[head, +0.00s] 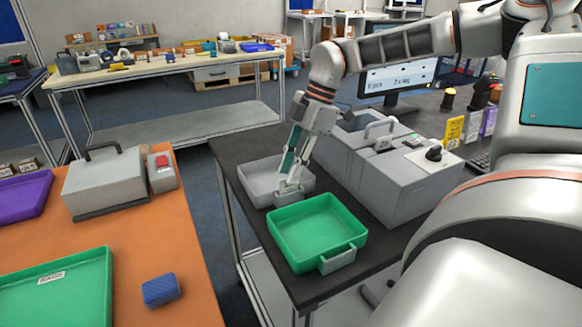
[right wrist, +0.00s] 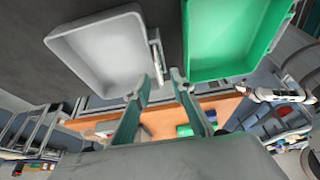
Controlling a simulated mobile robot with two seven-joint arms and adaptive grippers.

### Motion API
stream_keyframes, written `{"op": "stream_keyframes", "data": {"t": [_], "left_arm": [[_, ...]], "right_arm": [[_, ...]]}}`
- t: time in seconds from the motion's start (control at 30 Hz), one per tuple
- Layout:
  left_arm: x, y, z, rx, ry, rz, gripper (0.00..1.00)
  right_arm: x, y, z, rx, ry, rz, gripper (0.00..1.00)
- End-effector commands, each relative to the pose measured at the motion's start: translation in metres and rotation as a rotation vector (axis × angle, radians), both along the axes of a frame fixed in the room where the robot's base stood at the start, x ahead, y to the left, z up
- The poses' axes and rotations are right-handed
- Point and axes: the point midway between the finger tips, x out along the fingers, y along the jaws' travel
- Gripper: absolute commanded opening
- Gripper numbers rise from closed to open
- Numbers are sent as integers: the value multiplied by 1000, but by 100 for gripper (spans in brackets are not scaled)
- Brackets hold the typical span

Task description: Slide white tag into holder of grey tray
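The grey tray (head: 262,178) lies on the dark table, left of my right arm. Its small grey holder (head: 289,198) is on the near side, and it shows at the tray's edge in the right wrist view (right wrist: 156,52). My right gripper (head: 289,188) points down at this holder. In the right wrist view its two fingers (right wrist: 161,76) are apart, with the tips just beyond the holder's end.
A green tray (head: 318,229) with its own holder (head: 338,258) sits close in front of the grey tray. A grey machine (head: 395,175) stands right of both. An orange table (head: 165,235) at left bears a blue block (head: 161,290) and another green tray (head: 60,292).

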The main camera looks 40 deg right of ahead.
Motion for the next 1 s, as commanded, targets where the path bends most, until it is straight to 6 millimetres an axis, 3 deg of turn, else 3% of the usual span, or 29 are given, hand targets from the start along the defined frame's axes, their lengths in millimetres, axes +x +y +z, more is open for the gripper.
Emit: {"op": "stream_keyframes", "data": {"t": [0.33, 0.7, 1.0], "left_arm": [[-6, -1, -4, 0, 11, -3, 0], [-4, -1, -3, -1, 8, -2, 0], [-4, -1, -2, -1, 8, -2, 0]], "right_arm": [[0, -5, 12, -2, -3, -2, 24], [-9, -31, 79, -2, -3, -2, 24], [-13, -43, 109, 0, -1, 0, 24]]}}
